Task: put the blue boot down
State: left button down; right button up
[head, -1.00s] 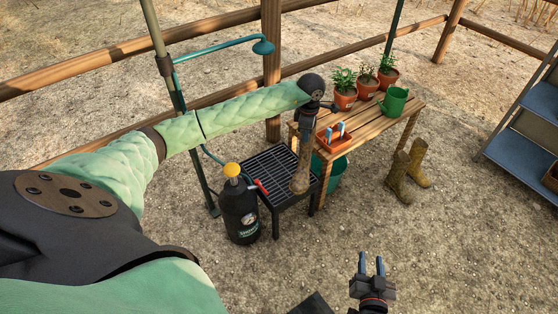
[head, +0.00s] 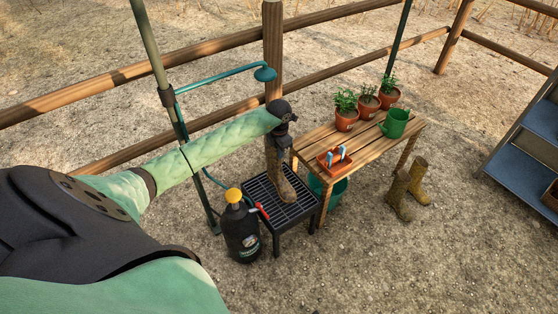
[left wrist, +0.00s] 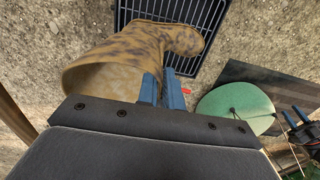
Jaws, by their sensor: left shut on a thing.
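A tall tan boot with dark muddy blotches (head: 279,182) is in my left gripper (head: 282,143); no blue boot shows in view. The gripper's blue fingers (left wrist: 163,92) are shut on the rim of the boot's shaft. The boot is about upright over the black slatted stand (head: 255,194), toe toward the front right. Whether its sole touches the slats I cannot tell. In the left wrist view the boot (left wrist: 125,50) has its toe over the slats. My right gripper (left wrist: 297,118) shows small at that view's right edge, its fingers apart and empty.
A black bottle with a yellow top (head: 241,232) stands close left of the stand. A wooden bench (head: 368,147) with pots, a watering can and an orange tray is to the right, a green bucket (head: 328,190) beneath. A tan boot pair (head: 409,188) stands on gravel.

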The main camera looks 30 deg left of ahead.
aim_at(281, 169)
pick_arm(q)
notch_tip(281, 169, down, 3)
jog(key=shift+f, duration=0.65)
pick_arm(e)
jog(key=shift+w+r, duration=0.1)
jog(key=shift+r, duration=0.7)
jog(key=shift+f, duration=0.25)
pick_arm(q)
jog(key=shift+f, duration=0.1)
jog(key=c, duration=1.6)
grip_release()
jog(key=shift+o, duration=0.2)
pick_arm(e)
jog(key=shift+s+f, duration=0.2)
jog(key=shift+f, duration=0.15)
jog(key=shift+r, duration=0.25)
